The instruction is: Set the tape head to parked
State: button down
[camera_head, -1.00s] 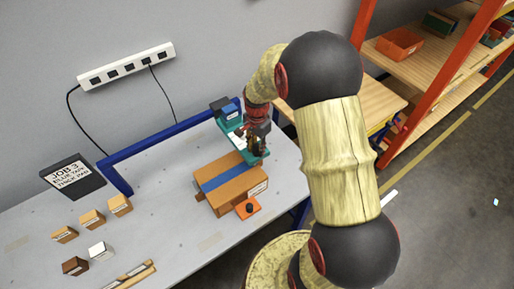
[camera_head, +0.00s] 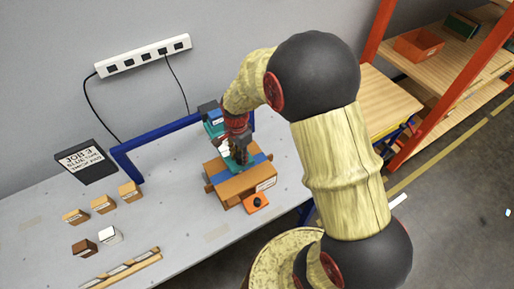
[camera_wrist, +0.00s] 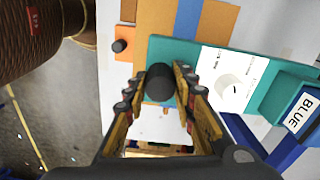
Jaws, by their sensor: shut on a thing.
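The tape head is a teal plate (camera_head: 238,166) with a white label. In the head view it lies over the back of the brown box (camera_head: 245,188). In the wrist view the teal plate (camera_wrist: 180,50) carries a white label (camera_wrist: 226,77) with a dial picture and a cartridge marked BLUE (camera_wrist: 300,110). A dark round knob (camera_wrist: 160,83) sits at its near end. My gripper (camera_wrist: 162,88) is shut on this knob; in the head view my gripper (camera_head: 240,156) is seen from above and hides part of the plate.
A blue frame (camera_head: 160,143) stands along the table's back. An orange block with a black knob (camera_head: 257,202) is at the box's front. Small boxes (camera_head: 103,204) and a JOB 3 sign (camera_head: 85,161) are at left. The table front between is mostly clear.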

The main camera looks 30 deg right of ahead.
jog(key=s+a, duration=0.1)
jog(key=a, duration=3.3)
jog(key=shift+a, duration=0.2)
jog(key=shift+r, duration=0.1)
jog(key=c, duration=1.9)
grip_release()
jog(key=shift+a, duration=0.1)
jog(key=shift+o, duration=1.3)
jog(key=shift+a, duration=0.1)
jog(key=shift+o, duration=0.9)
notch_tip(320, 180, up, 12)
